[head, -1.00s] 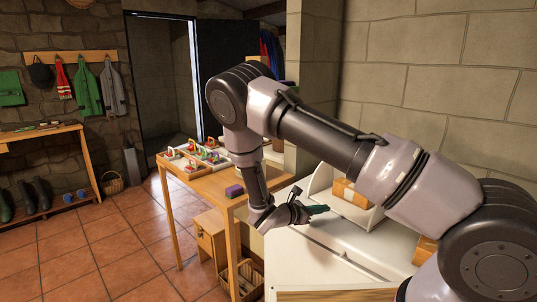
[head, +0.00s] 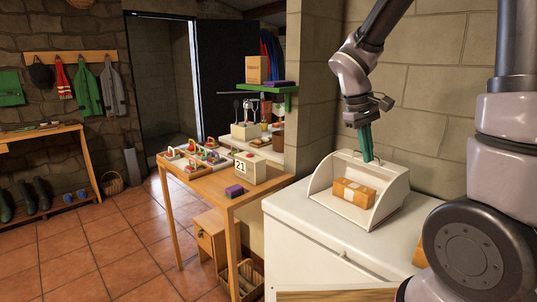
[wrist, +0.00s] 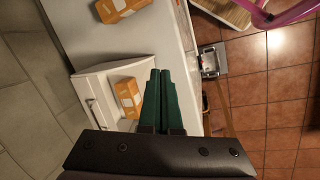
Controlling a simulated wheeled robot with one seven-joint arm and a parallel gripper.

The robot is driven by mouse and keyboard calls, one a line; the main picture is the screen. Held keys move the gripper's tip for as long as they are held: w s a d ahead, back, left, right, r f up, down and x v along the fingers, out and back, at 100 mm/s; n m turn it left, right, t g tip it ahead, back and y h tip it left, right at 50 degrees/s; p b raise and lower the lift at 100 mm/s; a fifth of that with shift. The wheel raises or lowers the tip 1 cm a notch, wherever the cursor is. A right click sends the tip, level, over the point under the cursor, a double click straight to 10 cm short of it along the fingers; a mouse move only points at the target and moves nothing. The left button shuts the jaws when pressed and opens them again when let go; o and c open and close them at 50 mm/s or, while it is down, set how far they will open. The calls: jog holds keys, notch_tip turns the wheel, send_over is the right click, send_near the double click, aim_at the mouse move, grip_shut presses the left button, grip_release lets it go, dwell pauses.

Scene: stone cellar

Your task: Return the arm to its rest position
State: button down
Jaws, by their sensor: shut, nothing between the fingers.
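My gripper (head: 367,158) is in the upper right of the head view, with its green fingers pointing down. It is above the back edge of a white open-fronted bin (head: 398,190) on the white cabinet. The wrist view shows the two green fingers of my gripper (wrist: 165,75) side by side, shut, with nothing held between them. My arm is raised and bent, running from the right side of the head view up past the top edge.
An orange-brown box (head: 354,192) lies in the bin, on the white cabinet top (head: 310,213). The stone wall is close behind. Tiled floor is open at left.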

jog(key=s+r+m+t+y, duration=0.5)
jog(key=s+r+m+t, duration=0.2)
jog(key=s+r, duration=0.4)
notch_tip(320, 180, up, 4)
jog(key=shift+s+a+r+m, duration=0.1)
jog(key=shift+s+a+m, duration=0.1)
jog(key=shift+a+m, duration=0.35)
jog(key=shift+d, duration=0.15)
